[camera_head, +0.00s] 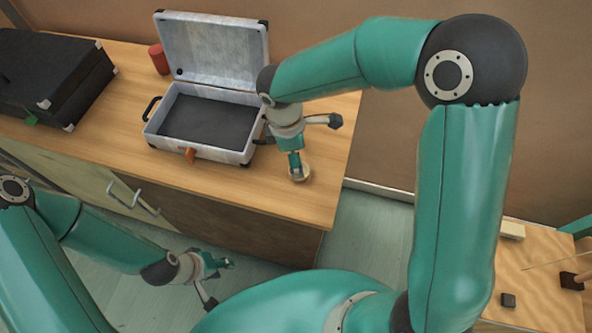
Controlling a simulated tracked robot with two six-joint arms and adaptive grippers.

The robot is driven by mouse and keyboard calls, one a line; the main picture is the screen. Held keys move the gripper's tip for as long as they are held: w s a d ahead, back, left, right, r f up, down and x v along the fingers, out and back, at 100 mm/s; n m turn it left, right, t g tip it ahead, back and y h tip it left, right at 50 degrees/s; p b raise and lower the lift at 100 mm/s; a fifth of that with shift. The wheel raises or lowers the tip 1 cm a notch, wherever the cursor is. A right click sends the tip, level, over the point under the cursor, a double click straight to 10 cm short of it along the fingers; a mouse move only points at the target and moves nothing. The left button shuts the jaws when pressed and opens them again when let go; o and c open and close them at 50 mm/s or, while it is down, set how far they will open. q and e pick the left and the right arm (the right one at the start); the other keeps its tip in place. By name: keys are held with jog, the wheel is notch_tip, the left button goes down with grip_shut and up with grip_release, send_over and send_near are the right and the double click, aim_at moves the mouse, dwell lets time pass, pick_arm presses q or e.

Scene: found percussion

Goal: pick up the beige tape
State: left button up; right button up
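The beige tape (305,174) is a small pale roll on the wooden table, near its right end. My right gripper (297,172) reaches down to it from above, its fingertips at the roll and covering part of it. I cannot tell whether the fingers are apart or closed on the tape. My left gripper (225,264) hangs low in front of the table, over the floor, far from the tape. Its fingers are too small to read as open or shut, and I see nothing held in it.
An open silver case (240,154) with a dark lining stands left of the tape, its lid raised. A closed black case (50,75) lies at the left, and a red cylinder (159,59) stands between them. The table (265,200) is clear in front of the tape.

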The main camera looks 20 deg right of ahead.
jog(key=f, duration=0.5)
jog(key=shift+s+d+f, duration=0.1)
jog(key=shift+s+d, duration=0.15)
jog(key=shift+d, duration=0.05)
jog(key=c, duration=1.1)
jog(key=shift+c, duration=0.2)
